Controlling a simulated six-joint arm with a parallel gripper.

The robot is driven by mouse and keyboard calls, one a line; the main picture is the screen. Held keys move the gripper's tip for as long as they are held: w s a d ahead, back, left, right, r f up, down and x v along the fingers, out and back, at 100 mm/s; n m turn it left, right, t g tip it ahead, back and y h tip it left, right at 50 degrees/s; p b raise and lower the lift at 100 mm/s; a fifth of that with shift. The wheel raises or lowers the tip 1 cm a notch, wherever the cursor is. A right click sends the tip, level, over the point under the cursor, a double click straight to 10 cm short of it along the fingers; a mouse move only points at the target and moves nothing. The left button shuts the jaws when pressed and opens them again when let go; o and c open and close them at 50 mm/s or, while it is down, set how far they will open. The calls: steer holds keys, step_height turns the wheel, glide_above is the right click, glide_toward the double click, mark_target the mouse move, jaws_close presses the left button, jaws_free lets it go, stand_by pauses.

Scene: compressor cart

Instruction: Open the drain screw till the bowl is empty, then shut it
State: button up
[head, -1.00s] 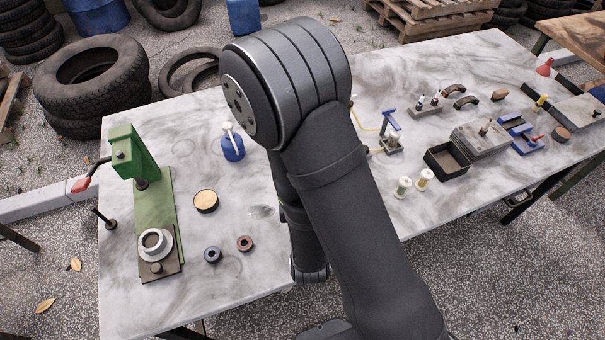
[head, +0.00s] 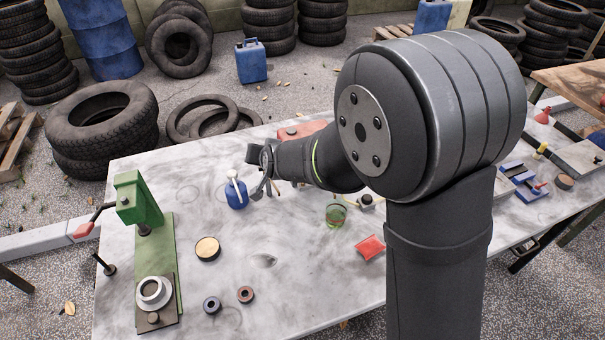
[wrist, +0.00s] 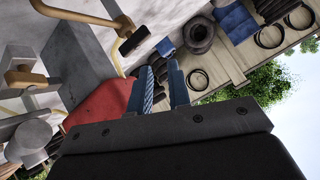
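My gripper (head: 260,172) is stretched out over the far part of the table in the head view, near the blue bottle. In the wrist view its two blue fingers (wrist: 160,68) stand apart with nothing between them. A small clear green-tinted vessel (head: 336,214) stands on the table below my arm; I cannot tell whether it is the bowl. I cannot make out the drain screw in either view. Brass fittings (wrist: 24,77) and a grey cylindrical part (wrist: 31,136) show at the left of the wrist view, away from the fingers.
A red surface (wrist: 103,104) lies behind the fingers. A bent yellow pipe (wrist: 82,14) ends in a black handle (wrist: 134,40). My arm hides the table's middle right.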

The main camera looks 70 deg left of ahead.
steer(key=shift+w+a+h, duration=0.1)
steer(key=shift+h, duration=0.9)
steer(key=shift+w+d+r+n+g+h, duration=0.15)
steer(key=shift+w+r+h, duration=0.05)
steer(key=shift+h, duration=0.35)
steer(key=shift+w+d+r+n+g+h, duration=0.15)
steer(key=shift+h, duration=0.4)
steer(key=w+d+r+t+h, duration=0.1)
steer(key=w+d+r+h, duration=0.25)
steer(key=r, duration=0.25)
steer(key=w+d+r+h, duration=0.2)
steer(key=w+r+h, duration=0.15)
steer(key=r, duration=0.35)
steer(key=shift+n+y, duration=0.3)
steer(key=f, duration=1.7)
steer(key=shift+w+d+f, duration=0.15)
steer(key=shift+w+f, duration=0.15)
steer(key=shift+f, duration=0.05)
jaws_close()
